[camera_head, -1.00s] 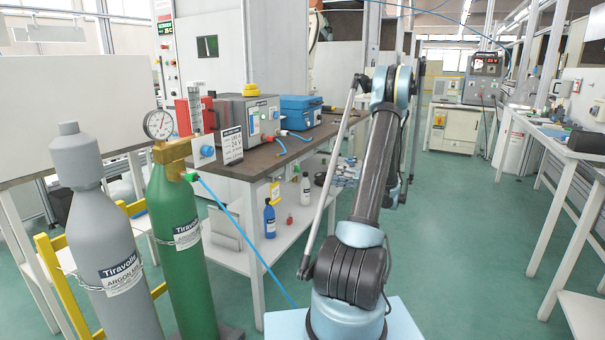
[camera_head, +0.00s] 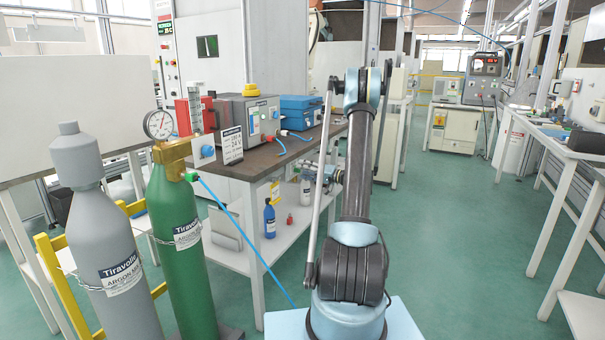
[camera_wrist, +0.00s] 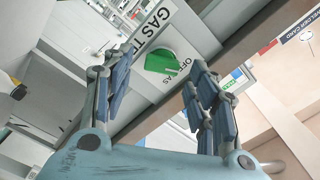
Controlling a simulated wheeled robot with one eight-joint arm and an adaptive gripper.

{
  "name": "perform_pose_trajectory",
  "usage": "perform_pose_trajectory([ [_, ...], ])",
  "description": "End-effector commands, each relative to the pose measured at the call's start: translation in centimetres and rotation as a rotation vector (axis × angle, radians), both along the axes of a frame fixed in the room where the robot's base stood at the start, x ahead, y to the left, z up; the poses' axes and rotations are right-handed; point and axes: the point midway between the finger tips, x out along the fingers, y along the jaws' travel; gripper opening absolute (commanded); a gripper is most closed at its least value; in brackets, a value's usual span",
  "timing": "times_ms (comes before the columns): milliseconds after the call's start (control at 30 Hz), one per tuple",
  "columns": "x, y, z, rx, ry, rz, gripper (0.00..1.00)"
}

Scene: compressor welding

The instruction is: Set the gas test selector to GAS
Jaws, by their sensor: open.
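In the wrist view a green selector knob (camera_wrist: 162,62) sits on a light panel beside a tilted label reading "GAS T..." (camera_wrist: 150,28). My gripper (camera_wrist: 157,68) is open, with one blue-padded finger on each side of the knob in the picture. Nothing is held between the fingers, and contact with the knob is not seen. In the head view my gripper (camera_head: 320,174) is small and partly hidden beside my arm, by the workbench.
A dark-topped workbench (camera_head: 262,163) carries a grey control box (camera_head: 238,120) and a blue case (camera_head: 300,112). Green (camera_head: 176,230) and grey (camera_head: 112,250) gas cylinders stand at the left. A blue hose (camera_head: 245,243) runs to the floor.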

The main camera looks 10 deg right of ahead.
Motion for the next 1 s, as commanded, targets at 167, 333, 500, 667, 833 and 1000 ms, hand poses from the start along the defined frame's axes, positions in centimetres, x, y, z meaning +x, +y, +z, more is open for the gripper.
perform_pose_trajectory([
  [167,0.69,1.05,0.00,0.000,0.000,0.001,0.53],
  [333,0.85,1.23,0.00,0.000,0.000,0.000,0.53],
  [500,0.84,1.23,0.01,0.000,0.000,0.000,0.51],
  [667,0.84,1.22,0.01,0.000,0.000,0.000,0.15],
  [833,0.84,0.93,-0.02,-0.001,0.001,0.000,0.09],
  [1000,0.87,1.10,-0.04,0.009,0.013,-0.001,0.09],
])
